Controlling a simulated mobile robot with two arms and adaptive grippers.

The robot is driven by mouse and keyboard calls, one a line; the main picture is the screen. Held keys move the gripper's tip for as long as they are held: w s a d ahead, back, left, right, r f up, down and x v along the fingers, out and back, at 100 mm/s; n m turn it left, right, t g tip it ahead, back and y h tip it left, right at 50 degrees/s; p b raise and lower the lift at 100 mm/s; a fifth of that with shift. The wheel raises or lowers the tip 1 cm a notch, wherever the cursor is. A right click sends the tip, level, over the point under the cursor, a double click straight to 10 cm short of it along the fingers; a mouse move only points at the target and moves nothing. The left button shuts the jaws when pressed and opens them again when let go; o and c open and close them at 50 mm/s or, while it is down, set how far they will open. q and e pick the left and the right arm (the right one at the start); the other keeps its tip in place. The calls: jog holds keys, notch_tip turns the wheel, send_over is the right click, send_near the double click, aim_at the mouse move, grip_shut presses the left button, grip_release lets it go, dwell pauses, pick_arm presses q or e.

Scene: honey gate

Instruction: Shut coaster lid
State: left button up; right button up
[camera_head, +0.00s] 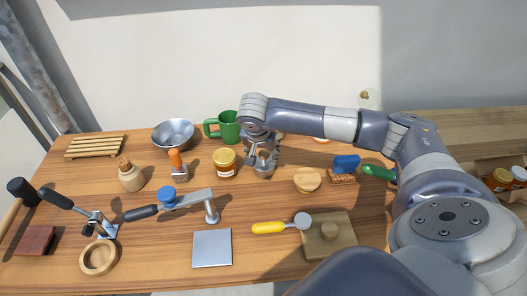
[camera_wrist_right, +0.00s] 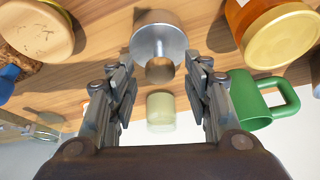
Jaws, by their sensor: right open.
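I cannot tell for sure which thing is the coaster lid. A round, light wooden piece (camera_head: 307,178) lies on the table right of centre; a round wooden top (camera_wrist_right: 38,28) shows at the upper left of the right wrist view. A wooden ring (camera_head: 98,257) lies at the front left. My right gripper (camera_head: 262,153) points down over a small metal piece (camera_head: 264,169). In the right wrist view, my right gripper (camera_wrist_right: 163,88) is open and empty, its fingers either side of that piece's wooden knob (camera_wrist_right: 159,70). My left gripper is out of view.
A honey jar (camera_head: 225,163) and a green mug (camera_head: 229,128) stand left of my right gripper. A blue brush (camera_head: 346,165) lies to the right.

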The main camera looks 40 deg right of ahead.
jog(key=v, duration=1.1)
jog(key=shift+r, duration=0.2)
jog(key=shift+s+a+f, duration=0.1)
